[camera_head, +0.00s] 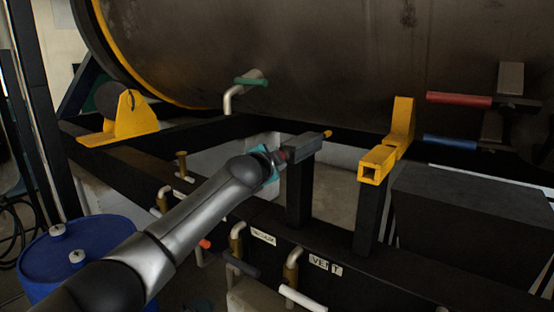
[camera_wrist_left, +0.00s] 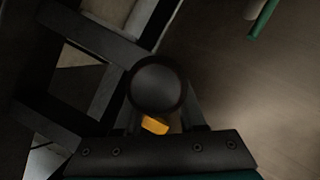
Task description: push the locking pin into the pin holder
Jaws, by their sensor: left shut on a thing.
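A grey block (camera_head: 306,146) sits on top of a black post, and I take it for the pin holder. A small yellow tip (camera_head: 327,134) sticks out at its far right end, which looks like the end of the locking pin. My left gripper (camera_head: 278,157) is at the block's near left end, shut on the pin's dark reddish end. In the left wrist view a dark round knob (camera_wrist_left: 158,83) lies ahead of the gripper fingers (camera_wrist_left: 162,118), with a yellow piece (camera_wrist_left: 155,125) below it. How deep the pin sits is hidden. My right gripper is out of view.
A yellow bracket (camera_head: 374,165) with a square opening stands on another post to the right. Red (camera_head: 459,99) and blue (camera_head: 450,142) handles are beyond it. Labelled valves (camera_head: 292,268) line the beam below, and a blue drum (camera_head: 95,240) stands at left. The large tank (camera_head: 330,55) is behind.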

